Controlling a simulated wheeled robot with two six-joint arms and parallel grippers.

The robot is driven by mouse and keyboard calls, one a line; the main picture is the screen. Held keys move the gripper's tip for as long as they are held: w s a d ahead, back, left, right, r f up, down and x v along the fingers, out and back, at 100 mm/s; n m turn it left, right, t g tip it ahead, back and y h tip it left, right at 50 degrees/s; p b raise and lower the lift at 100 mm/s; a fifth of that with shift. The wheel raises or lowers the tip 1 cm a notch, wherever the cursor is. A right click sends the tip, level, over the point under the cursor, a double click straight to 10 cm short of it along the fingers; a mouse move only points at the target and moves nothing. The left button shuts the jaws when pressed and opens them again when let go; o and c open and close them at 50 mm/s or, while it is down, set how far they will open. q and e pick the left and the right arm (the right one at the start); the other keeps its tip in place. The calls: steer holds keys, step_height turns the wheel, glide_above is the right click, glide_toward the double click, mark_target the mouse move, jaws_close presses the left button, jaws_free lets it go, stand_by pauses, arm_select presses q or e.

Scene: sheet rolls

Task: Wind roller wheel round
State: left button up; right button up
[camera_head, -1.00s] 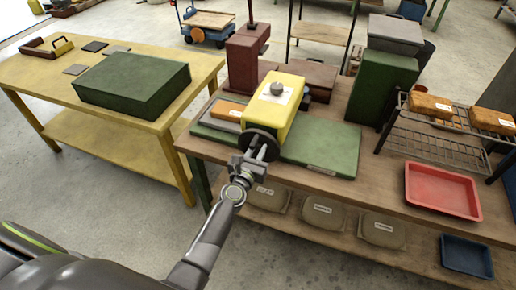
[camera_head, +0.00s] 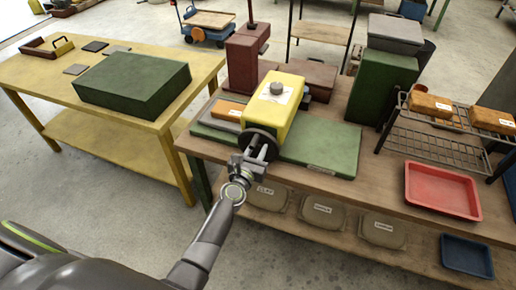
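The yellow roller machine (camera_head: 272,112) stands on a green base plate (camera_head: 325,150) on the wooden workbench, with a grey knob on its top. Its dark round wheel (camera_head: 249,133) is on the side facing me. My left gripper (camera_head: 262,150) is at the front of this wheel, its two fingers pointing up at the wheel's lower right part. A grip piece on the wheel is hidden or too small to make out, so I cannot tell whether the fingers are closed on anything. My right gripper is not in view.
An orange block (camera_head: 228,110) lies left of the machine. A red tray (camera_head: 441,190) and a wire rack (camera_head: 440,130) with orange blocks are to the right. A yellow table (camera_head: 150,120) with a green box (camera_head: 132,83) is at left. Bare floor lies between me and the benches.

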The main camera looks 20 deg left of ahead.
arm_select(q)
steer(key=shift+o, duration=0.2)
steer(key=r, duration=0.2)
steer(key=shift+w+r+t, duration=0.3)
steer(key=shift+w+r, duration=0.1)
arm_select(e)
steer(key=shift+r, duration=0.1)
arm_select(q)
steer(key=shift+o, duration=0.2)
steer(key=shift+s+f, duration=0.1)
steer(key=o, duration=0.4)
steer(key=shift+s+a, duration=0.1)
steer(key=shift+s, duration=0.25)
steer(key=o, duration=0.7)
steer(key=shift+s, duration=0.75)
steer(key=shift+o, duration=0.3)
steer(key=s, duration=0.3)
steer(key=shift+r, duration=0.3)
steer(key=s, duration=0.4)
steer(key=shift+s+f, duration=0.1)
steer(key=shift+f, duration=0.25)
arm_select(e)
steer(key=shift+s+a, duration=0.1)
